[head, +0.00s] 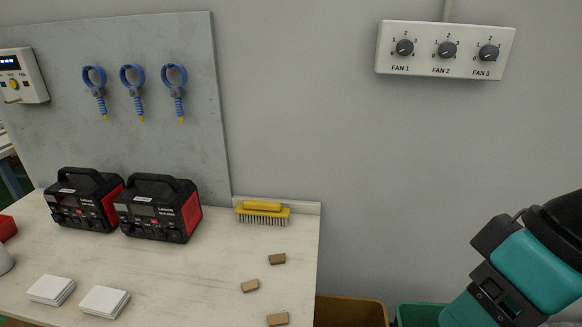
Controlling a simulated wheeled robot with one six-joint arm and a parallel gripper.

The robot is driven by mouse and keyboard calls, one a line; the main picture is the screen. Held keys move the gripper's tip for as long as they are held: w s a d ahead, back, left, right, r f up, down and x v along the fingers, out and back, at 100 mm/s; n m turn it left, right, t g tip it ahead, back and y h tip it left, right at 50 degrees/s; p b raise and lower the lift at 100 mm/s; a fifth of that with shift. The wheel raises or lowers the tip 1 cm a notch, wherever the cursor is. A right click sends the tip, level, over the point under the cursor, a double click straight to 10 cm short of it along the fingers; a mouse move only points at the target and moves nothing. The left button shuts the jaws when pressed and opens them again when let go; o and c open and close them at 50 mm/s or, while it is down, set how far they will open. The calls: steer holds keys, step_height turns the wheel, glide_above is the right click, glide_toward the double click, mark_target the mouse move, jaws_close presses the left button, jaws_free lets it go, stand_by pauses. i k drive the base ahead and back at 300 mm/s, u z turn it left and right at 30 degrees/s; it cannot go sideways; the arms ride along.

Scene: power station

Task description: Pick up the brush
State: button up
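The brush (262,211) has a yellow body and dark bristles. It stands bristles down at the back right of the pale workbench (200,268), close to the low back edge by the wall. Part of my arm, teal and black, shows at the lower right, well to the right of the brush and apart from it. My gripper itself cannot be made out in this view.
Two black and red power units (158,208) (84,199) stand left of the brush. Several small brown blocks (277,259) lie in front of it. White tile stacks (104,301) lie at the front left.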

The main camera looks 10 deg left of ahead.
mark_target(267, 212)
steer(key=z, duration=2.45)
steer(key=k, duration=1.85)
steer(key=u, duration=2.45)
steer(key=i, duration=1)
